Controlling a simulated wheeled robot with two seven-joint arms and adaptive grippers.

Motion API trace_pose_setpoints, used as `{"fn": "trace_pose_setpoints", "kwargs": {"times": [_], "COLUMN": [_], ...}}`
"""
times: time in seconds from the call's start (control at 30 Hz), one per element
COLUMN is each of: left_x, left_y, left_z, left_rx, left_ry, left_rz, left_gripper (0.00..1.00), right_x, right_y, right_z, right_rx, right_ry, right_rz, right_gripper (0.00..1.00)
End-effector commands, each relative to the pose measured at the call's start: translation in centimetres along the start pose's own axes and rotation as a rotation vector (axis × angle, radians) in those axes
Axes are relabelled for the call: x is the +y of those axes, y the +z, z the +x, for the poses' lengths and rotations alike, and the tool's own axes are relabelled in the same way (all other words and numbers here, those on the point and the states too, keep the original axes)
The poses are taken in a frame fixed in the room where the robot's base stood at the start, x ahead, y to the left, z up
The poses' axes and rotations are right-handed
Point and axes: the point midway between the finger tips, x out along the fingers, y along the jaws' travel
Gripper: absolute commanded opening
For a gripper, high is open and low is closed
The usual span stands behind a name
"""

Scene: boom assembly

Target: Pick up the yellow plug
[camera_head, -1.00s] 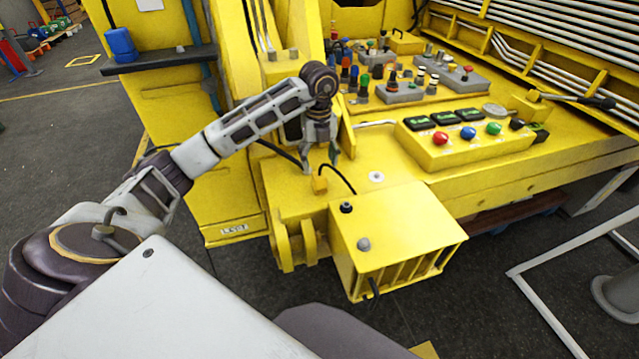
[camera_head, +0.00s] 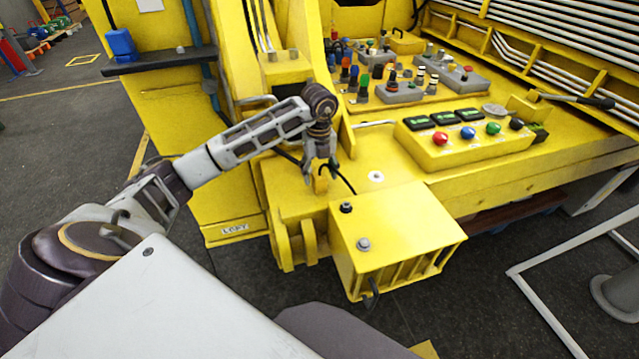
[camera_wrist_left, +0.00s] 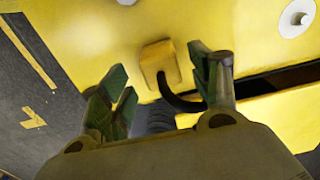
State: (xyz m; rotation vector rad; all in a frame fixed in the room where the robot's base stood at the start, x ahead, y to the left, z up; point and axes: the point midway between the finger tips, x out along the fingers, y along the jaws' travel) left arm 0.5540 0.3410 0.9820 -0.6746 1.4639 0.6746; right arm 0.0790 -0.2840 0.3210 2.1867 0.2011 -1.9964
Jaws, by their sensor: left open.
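The yellow plug (camera_head: 321,184) stands on the yellow machine surface near its front edge, with a black cable coming from it. It also shows in the left wrist view (camera_wrist_left: 160,66), between and just beyond the fingers. My left gripper (camera_head: 321,174) is directly above and around the plug in the head view. In the left wrist view (camera_wrist_left: 163,88) its two green-tipped fingers are spread apart, with a gap between them and the plug. The black cable (camera_wrist_left: 178,100) curves close to the right finger. My right gripper is not in view.
A yellow box (camera_head: 405,235) with a slotted front projects right of the plug. A button panel (camera_head: 465,140) with red, blue and green buttons sits further right. A white round disc (camera_head: 376,177) lies beside the plug. A yellow upright (camera_head: 240,80) stands behind my left arm.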

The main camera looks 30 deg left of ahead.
Motion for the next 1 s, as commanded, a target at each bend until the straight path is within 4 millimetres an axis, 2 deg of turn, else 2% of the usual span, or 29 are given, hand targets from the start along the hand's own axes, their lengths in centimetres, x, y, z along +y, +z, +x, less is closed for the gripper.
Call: {"fn": "trace_pose_setpoints", "kwargs": {"times": [0.4, 0.93, 1.0], "left_x": [-0.1, -0.1, -0.1], "left_y": [0.1, 0.1, 0.1], "left_z": [4.0, 4.3, 4.3], "left_rx": [0.001, 0.000, -0.001], "left_ry": [0.001, 0.000, 0.000], "left_rz": [0.000, 0.000, 0.000], "left_gripper": [0.62, 0.62, 0.54], "right_x": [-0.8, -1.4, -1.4], "right_y": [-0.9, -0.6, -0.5], "right_z": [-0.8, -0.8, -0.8], "right_rx": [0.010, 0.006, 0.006], "right_ry": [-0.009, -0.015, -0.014], "right_rz": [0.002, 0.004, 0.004], "right_gripper": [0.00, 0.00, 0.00]}}
